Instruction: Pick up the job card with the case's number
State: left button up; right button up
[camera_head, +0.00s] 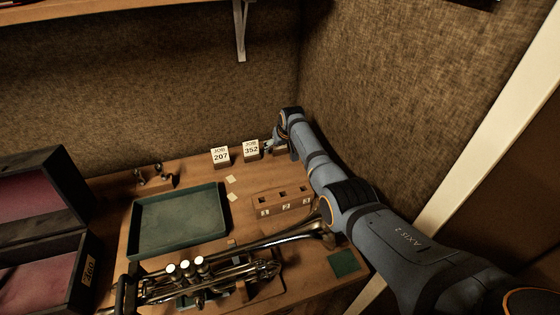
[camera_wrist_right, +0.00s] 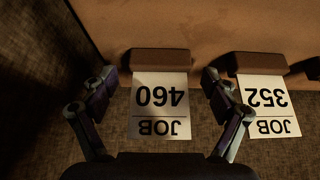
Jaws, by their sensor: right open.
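The JOB 460 card (camera_wrist_right: 160,103) stands in a small wooden holder (camera_wrist_right: 160,62) and appears upside down in the right wrist view. My right gripper (camera_wrist_right: 160,100) is open, with one finger on each side of this card. In the head view my right gripper (camera_head: 277,142) is at the back right of the bench and hides the card. The JOB 352 card (camera_head: 251,150) stands just left of it, and the JOB 207 card (camera_head: 220,156) further left. The open case (camera_head: 50,240) at the left bears a sideways tag (camera_head: 88,272) that seems to read 460. My left gripper is not in view.
A green tray (camera_head: 180,222) lies mid-bench. A wooden block with numbered slots (camera_head: 283,201) is near my right arm. A wall rises close behind the cards, and a shelf (camera_head: 120,18) hangs above.

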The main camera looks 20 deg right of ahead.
jog(key=shift+f, duration=0.1)
jog(key=c, duration=1.3)
jog(key=shift+o, duration=0.2)
